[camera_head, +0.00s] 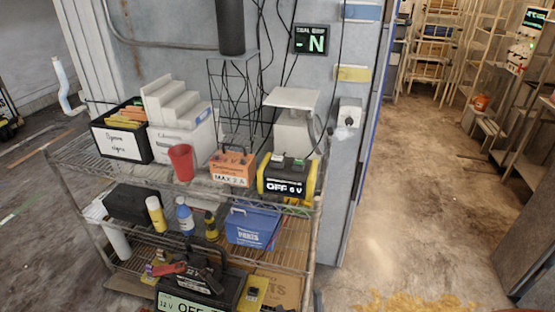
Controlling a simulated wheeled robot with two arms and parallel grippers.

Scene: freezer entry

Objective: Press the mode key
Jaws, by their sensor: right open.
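A yellow-and-black charger-like unit (287,176) stands on the top shelf at its right end. Its display reads "OFF 6 V". A dark unit (198,291) on the lower shelf reads "12 V" and "OFF", with red and black clamps on top; the bottom edge cuts it off. A wall display (312,40) shows "-N". Keys are too small to read, so I cannot tell which one is the mode key. My left gripper is not in view.
The wire shelf rack (314,230) also holds an orange box (233,168), a red cup (181,161), a white scale (293,112), a black bin (122,135) and a blue parts box (252,226). Open floor (410,200) lies to the right.

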